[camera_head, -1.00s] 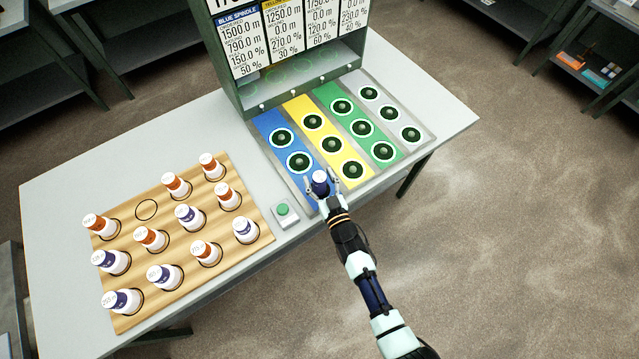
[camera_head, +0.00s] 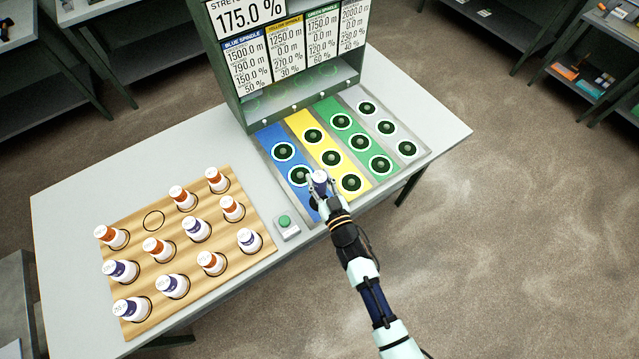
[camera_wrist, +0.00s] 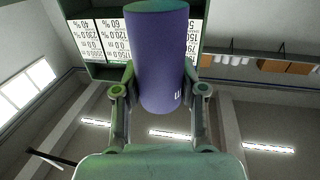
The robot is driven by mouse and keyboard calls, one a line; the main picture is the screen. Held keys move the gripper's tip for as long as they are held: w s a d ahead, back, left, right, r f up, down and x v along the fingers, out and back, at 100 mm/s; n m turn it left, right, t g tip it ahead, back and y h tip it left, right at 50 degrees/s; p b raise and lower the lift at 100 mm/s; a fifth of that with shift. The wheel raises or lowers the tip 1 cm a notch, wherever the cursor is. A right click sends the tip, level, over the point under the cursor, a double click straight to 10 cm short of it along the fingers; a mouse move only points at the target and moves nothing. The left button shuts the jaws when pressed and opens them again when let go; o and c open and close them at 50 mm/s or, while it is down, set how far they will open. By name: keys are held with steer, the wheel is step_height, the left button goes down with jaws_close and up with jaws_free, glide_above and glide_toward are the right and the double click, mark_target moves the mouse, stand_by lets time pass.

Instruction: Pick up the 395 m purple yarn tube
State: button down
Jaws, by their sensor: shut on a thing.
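A purple yarn tube (camera_wrist: 158,60) is in my gripper (camera_wrist: 160,90), one finger on each side of it, in the wrist view. Part of a letter shows on its side; the length cannot be read. My gripper is shut on the tube. More purple-marked tubes, such as one at the board's front left (camera_head: 130,310), stand on the wooden board (camera_head: 215,275).
Orange-marked tubes (camera_head: 110,237) share the board, which has one empty ring (camera_head: 154,221). A green button (camera_head: 285,221) sits between board and strips. A display cabinet (camera_head: 240,100) rises behind the strips. The spindles I can see are bare.

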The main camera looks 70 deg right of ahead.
step_height(320, 180, up, 12)
steer(key=p, duration=0.8)
steer(key=shift+f, duration=0.1)
